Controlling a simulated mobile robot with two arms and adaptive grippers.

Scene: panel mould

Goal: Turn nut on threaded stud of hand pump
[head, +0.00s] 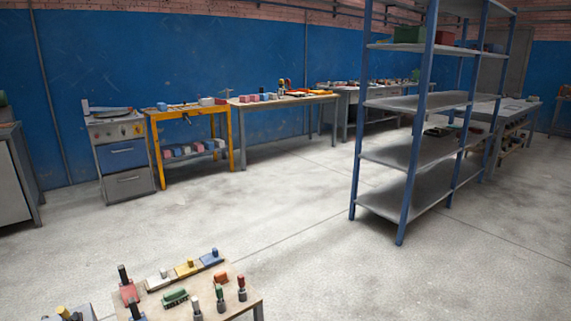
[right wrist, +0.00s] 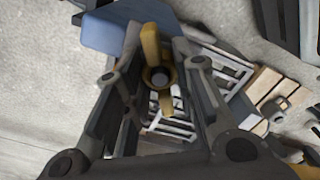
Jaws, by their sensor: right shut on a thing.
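In the right wrist view my right gripper (right wrist: 160,82) is shut on a yellow winged part, which looks like the nut (right wrist: 150,45). Its two wings point up and down the picture between the dark fingers. A round dark end, probably the threaded stud (right wrist: 159,77), shows at its centre. The fingers hide the sides of the nut, and I cannot make out the pump body clearly. In the head view a small yellow part (head: 63,312) on a grey top is cut by the bottom edge; I cannot tell whether it is the same nut. Neither gripper shows in the head view.
In the head view a small table (head: 250,295) at the bottom holds several coloured tools and blocks. A blue-framed shelf (head: 405,190) stands at right, benches line the blue wall, and the floor between is clear. In the right wrist view a blue block (right wrist: 115,30) lies beyond the fingers.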

